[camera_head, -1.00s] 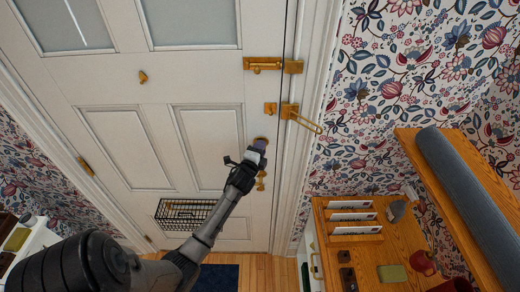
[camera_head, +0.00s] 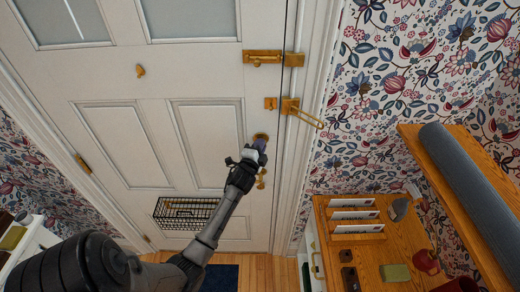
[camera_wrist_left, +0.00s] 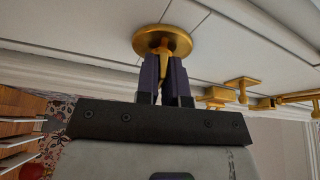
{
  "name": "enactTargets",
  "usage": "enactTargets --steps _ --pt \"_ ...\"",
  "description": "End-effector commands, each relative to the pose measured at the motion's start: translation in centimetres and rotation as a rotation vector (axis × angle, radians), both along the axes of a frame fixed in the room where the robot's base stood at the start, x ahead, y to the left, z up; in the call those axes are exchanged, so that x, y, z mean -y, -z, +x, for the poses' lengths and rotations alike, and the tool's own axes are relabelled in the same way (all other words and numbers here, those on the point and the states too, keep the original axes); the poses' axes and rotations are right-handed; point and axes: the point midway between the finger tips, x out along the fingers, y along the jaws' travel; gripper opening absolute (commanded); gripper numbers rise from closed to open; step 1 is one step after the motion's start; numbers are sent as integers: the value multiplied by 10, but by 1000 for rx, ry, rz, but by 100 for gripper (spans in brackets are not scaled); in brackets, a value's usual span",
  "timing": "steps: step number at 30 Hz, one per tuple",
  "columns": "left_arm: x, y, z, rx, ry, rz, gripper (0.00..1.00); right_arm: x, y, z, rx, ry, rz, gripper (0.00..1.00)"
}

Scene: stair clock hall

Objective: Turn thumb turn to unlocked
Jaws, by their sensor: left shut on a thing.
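The thumb turn (camera_wrist_left: 164,40) is a round brass plate with a small brass lever on the white door (camera_head: 150,115). In the head view only part of its plate (camera_head: 261,136) shows beside my fingers. My left gripper (camera_head: 259,146) is at it, and in the left wrist view its purple fingers (camera_wrist_left: 166,72) are shut on the lever, one on each side. The fingers hide most of the lever, so its exact angle is hard to tell. My right gripper is not in view.
A brass bolt (camera_head: 263,57) and a door chain (camera_head: 304,115) are above the thumb turn. A brass knob (camera_head: 261,178) is just below. A wire basket (camera_head: 185,213) hangs low on the door. A wooden desk (camera_head: 375,262) with letters stands at right.

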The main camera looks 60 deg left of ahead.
Motion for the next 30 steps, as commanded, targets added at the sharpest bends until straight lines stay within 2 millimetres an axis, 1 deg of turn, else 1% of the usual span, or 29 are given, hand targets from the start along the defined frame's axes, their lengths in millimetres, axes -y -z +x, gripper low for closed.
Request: enactTargets --steps 1,12,21,30 --pt "0 6 0 40 -1 -23 0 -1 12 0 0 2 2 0" --pt "1 7 1 342 -1 -204 0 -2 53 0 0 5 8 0" --pt "1 7 1 588 -1 -352 0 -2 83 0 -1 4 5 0" --pt "1 7 2 828 -1 -496 0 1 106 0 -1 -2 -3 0"
